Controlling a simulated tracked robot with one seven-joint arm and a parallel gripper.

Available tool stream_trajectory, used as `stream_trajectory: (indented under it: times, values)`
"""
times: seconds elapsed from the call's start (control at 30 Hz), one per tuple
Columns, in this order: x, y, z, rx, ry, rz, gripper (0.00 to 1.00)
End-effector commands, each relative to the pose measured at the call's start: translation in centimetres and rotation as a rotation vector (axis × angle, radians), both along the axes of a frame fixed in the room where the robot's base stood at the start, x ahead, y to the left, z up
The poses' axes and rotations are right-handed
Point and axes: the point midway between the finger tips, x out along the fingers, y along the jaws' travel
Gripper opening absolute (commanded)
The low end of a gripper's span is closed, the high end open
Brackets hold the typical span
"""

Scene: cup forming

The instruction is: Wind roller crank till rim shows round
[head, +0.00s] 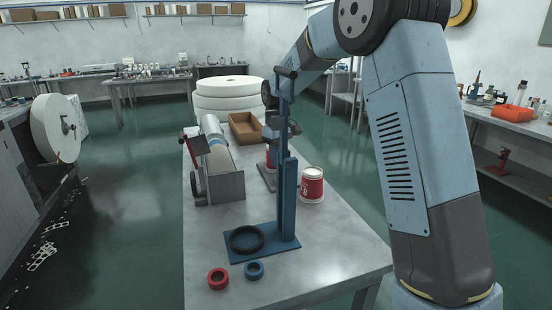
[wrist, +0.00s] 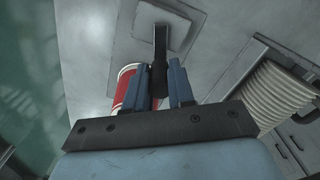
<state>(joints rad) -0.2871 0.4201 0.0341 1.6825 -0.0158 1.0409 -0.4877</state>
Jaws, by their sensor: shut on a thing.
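In the head view my gripper (head: 283,130) is mostly hidden behind a blue stand. In the wrist view my gripper (wrist: 158,88) is shut on a dark upright handle (wrist: 160,45), which appears to be the roller crank. The handle stands over a light grey base plate (wrist: 178,22). A red and white cup (wrist: 127,80) is partly hidden behind the left finger. In the head view a red cup (head: 270,163) stands below my gripper at the grey base, partly hidden by the stand. Its rim is hidden, so its shape cannot be told.
The blue stand (head: 288,200) with a tall column is in front of my gripper. Another red cup (head: 312,188) stands right of it. A red ring (head: 218,279) and blue ring (head: 254,271) lie in front. A grey roller machine (head: 222,185) and brown tray (head: 243,128) are left and behind.

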Motion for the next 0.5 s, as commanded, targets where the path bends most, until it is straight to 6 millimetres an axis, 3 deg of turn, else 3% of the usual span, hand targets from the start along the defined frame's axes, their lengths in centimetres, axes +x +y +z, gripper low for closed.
stream_trajectory:
  times: [0.5]
  values:
    - [0.9,-1.8,0.2,0.003,-0.006,-0.490,0.00]
